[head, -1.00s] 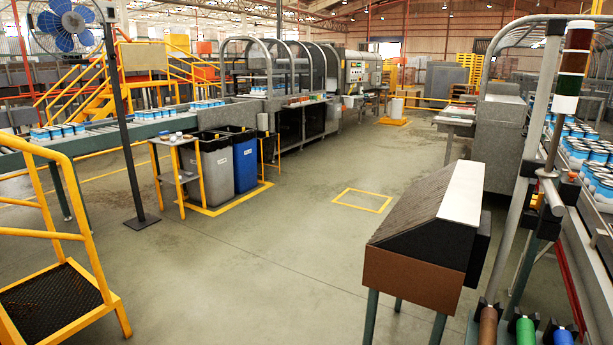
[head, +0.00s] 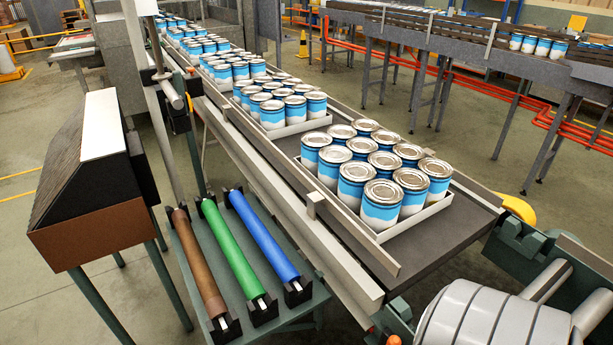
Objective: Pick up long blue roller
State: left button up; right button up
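The long blue roller (head: 262,236) lies in black end holders on a low green rack (head: 290,318) beside the conveyor. It is the rightmost of three parallel rollers. A green roller (head: 232,248) lies next to it, and a brown roller (head: 198,262) lies at the left. All three show bare metal shaft ends at the near side. Neither of my grippers shows in the head view.
The conveyor (head: 462,215) with trays of blue and white cans (head: 370,180) runs just right of the rack. A slanted dark and brown console (head: 95,185) stands close on the left. A large grey drum (head: 490,318) is at the lower right.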

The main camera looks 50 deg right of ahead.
aim_at(286, 271)
jog(key=z, duration=1.15)
